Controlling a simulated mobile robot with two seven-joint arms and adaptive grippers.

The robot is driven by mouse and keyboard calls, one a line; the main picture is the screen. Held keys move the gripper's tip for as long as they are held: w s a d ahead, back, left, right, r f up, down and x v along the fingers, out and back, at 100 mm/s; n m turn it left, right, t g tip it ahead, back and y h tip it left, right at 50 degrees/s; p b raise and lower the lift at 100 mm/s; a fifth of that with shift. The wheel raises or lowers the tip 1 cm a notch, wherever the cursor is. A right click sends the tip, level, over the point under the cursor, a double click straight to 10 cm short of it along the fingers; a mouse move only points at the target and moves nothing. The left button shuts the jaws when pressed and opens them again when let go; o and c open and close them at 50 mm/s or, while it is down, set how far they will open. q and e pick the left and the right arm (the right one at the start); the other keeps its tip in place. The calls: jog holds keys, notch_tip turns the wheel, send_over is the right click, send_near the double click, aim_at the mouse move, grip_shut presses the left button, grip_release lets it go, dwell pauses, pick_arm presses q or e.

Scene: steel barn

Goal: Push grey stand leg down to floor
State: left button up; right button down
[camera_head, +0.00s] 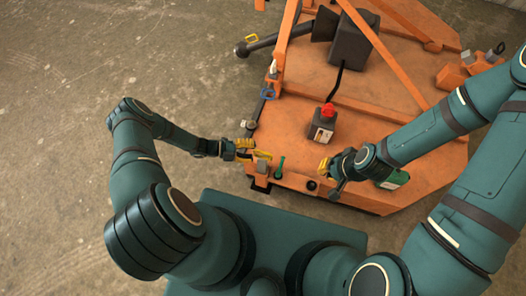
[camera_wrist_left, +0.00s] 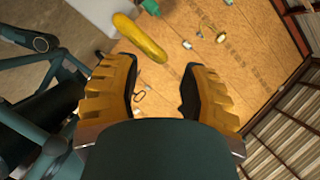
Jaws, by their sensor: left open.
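A small grey block (camera_head: 261,167), possibly the top of the grey stand leg, shows at the near left corner of the orange deck (camera_head: 395,185). A grey piece (camera_wrist_left: 88,14) also shows at the top of the left wrist view, beside a yellow handle (camera_wrist_left: 140,38); the leg's lower end is hidden. My left gripper (camera_head: 246,150) is just left of the block and yellow handle in the head view. In the left wrist view my left gripper (camera_wrist_left: 158,95) is open, with nothing between its fingers. My right gripper (camera_head: 326,166) is above the deck, its jaws unclear.
A green lever (camera_head: 280,167) stands right of the grey block. Orange beams and a dark gearbox (camera_head: 352,38) are farther back. Bare concrete floor (camera_head: 95,60) lies free at left.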

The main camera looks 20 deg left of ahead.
aim_at(263, 152)
pick_arm(q)
jog(key=shift+x, duration=2.55)
jog(key=shift+s+f, duration=0.1)
grip_shut()
